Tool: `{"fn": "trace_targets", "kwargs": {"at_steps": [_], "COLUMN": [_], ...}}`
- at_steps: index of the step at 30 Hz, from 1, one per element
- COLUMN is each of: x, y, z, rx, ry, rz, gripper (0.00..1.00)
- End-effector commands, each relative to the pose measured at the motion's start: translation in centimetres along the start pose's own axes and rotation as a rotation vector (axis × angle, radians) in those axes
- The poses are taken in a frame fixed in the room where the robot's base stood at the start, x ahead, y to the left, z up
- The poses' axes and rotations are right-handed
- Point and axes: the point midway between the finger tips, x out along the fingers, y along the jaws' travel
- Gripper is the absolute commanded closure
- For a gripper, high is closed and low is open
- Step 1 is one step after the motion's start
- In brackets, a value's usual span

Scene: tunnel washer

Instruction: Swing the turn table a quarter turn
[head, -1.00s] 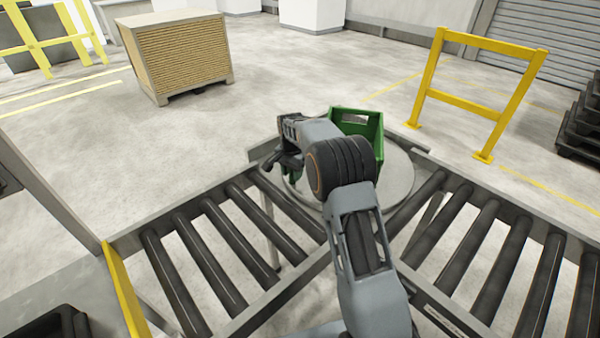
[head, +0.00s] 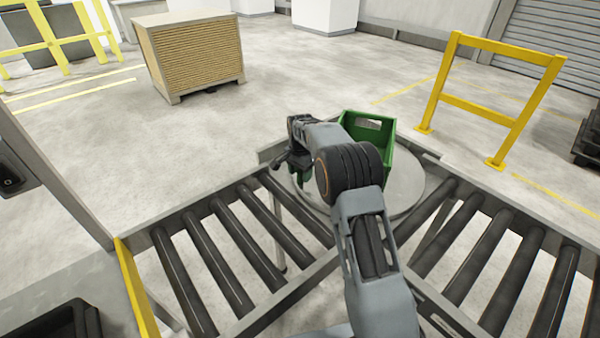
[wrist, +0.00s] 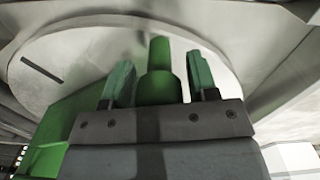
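The turn table (head: 408,190) is a round pale disc where two roller conveyors meet; my arm hides part of it. A green crate (head: 378,133) stands on it, partly behind my arm. My gripper (head: 283,163) is at the disc's left edge, beside the crate. The wrist view shows the pale disc (wrist: 75,50) with a dark slot. There, my gripper's two green-tinted fingers (wrist: 160,85) stand on either side of a green upright post (wrist: 160,55). I cannot tell whether they press on it. A green surface (wrist: 60,135) shows at lower left.
Roller conveyors lie to the left (head: 230,245) and right (head: 505,255) of my arm. A yellow barrier (head: 500,95) stands beyond the table at right. A large slatted box (head: 193,57) stands at the back left. The floor between is clear.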

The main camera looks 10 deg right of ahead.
Motion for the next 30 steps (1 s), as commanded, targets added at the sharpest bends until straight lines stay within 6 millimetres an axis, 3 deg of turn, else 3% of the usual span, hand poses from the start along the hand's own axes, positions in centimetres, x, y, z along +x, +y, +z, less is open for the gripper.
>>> {"fn": "trace_targets", "kwargs": {"at_steps": [3, 14, 30], "x": [0.1, -0.8, -10.9], "y": [0.0, 0.0, 0.0], "z": [0.0, 0.0, 0.0], "rx": [0.001, 0.001, 0.001], "ry": [-0.002, -0.002, 0.0], "rz": [0.001, 0.001, -0.001], "gripper": [0.36, 0.36, 0.36]}}
